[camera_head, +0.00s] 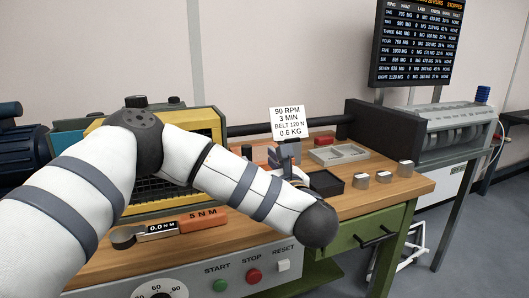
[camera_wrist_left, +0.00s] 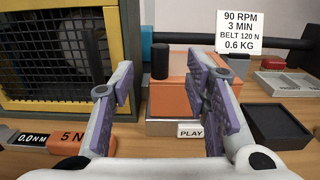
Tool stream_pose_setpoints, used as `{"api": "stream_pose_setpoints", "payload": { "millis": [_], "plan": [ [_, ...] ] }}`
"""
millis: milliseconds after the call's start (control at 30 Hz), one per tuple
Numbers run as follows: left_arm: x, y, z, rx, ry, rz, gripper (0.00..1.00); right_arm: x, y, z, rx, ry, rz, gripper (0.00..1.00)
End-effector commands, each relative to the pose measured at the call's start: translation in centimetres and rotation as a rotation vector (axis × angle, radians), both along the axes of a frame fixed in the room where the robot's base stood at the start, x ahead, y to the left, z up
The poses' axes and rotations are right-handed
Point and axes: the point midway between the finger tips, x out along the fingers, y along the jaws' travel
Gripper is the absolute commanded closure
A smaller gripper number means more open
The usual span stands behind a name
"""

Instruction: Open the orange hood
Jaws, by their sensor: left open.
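The orange hood (camera_wrist_left: 172,98) is a low orange box on a grey base in the left wrist view, with a black upright post (camera_wrist_left: 160,62) at its left. A PLAY label (camera_wrist_left: 190,131) is at the front of its base. My left gripper (camera_wrist_left: 152,88) is open, its purple-padded fingers spread to either side of the hood in this view. The right finger covers part of the hood; contact cannot be told. In the head view the gripper (camera_head: 286,160) is beyond my forearm, and only a little of the hood (camera_head: 261,154) shows. My right gripper is not in view.
A yellow-framed mesh cage (camera_wrist_left: 70,104) stands left of the hood. A black tray (camera_wrist_left: 275,125) is to its right, with several metal weights (camera_head: 383,177) beyond. A torque tool (camera_head: 157,230) lies at the bench front, above the START, STOP and RESET buttons. A sign (camera_head: 287,121) stands behind.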

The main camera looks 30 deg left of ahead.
Motion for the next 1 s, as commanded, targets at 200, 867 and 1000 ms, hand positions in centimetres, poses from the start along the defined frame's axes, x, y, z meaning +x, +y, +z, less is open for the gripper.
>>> {"api": "stream_pose_setpoints", "payload": {
  "millis": [200,867,1000],
  "plan": [
    [2.8,3.3,-2.7,0.003,0.036,0.006,0.57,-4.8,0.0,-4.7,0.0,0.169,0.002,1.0],
    [6.9,8.0,-1.0,0.006,0.017,-0.003,0.62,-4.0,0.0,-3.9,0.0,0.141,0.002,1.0],
    [6.9,7.9,-1.0,0.006,0.017,-0.004,0.93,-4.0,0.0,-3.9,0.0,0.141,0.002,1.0]
  ]
}}
